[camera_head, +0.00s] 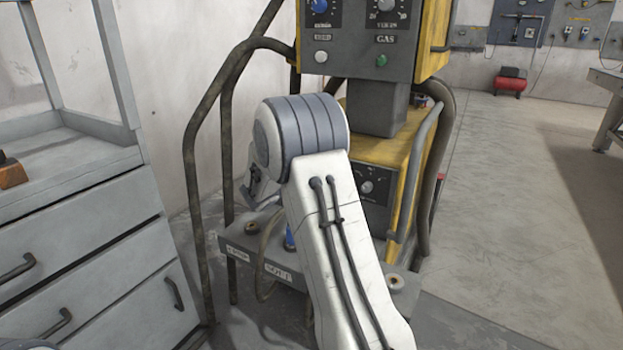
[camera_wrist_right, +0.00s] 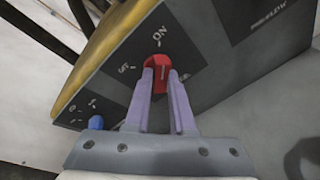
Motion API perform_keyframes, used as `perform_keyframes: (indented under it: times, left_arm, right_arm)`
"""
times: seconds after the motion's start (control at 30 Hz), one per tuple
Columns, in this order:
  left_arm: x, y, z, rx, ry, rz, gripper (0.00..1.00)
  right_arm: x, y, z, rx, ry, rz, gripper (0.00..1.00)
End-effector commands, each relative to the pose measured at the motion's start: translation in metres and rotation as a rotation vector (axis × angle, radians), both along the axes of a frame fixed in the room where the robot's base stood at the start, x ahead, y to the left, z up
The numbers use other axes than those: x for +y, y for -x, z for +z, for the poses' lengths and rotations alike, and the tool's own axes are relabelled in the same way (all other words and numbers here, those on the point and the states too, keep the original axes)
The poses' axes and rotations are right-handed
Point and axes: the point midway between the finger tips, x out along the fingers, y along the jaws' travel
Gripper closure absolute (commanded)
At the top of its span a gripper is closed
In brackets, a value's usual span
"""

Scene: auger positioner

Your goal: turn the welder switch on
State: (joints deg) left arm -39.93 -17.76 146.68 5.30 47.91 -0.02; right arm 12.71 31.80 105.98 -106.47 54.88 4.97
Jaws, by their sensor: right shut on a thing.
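The welder switch is a red knob (camera_wrist_right: 157,61) on a dark grey panel (camera_wrist_right: 215,58) in the right wrist view. White lettering reading ON stands just above and right of it, and another, angled label lies to its left. My right gripper (camera_wrist_right: 161,76) is shut on the knob, with a pale finger on either side. The fingers hide much of the knob, so its exact setting is hard to read. In the head view the yellow and grey welder (camera_head: 407,165) stands behind my right arm, and I cannot make out the red knob there. My left gripper is not in view.
A blue knob (camera_wrist_right: 96,122) sits on the panel, left of my fingers. Bent metal rails (camera_head: 190,155) surround the welder. A grey drawer cabinet (camera_head: 100,240) stands at the left. Open floor (camera_head: 510,190) lies to the right.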

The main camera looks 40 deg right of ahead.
Motion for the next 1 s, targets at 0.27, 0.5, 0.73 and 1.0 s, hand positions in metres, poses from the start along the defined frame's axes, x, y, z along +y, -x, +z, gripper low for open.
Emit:
perform_keyframes:
  times: [0.27,0.5,0.73,1.0]
  left_arm:
    - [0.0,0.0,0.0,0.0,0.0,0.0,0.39]
    - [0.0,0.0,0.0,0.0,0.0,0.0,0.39]
    - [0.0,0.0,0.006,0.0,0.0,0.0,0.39]
    - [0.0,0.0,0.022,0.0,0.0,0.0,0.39]
  right_arm:
    - [0.001,0.0,-0.002,0.002,-0.004,0.0,0.51]
    - [0.0,0.0,-0.001,0.001,-0.002,0.001,0.48]
    - [0.012,0.004,0.005,0.0,-0.002,0.003,0.48]
    - [0.059,0.023,0.021,0.001,-0.002,0.005,0.48]
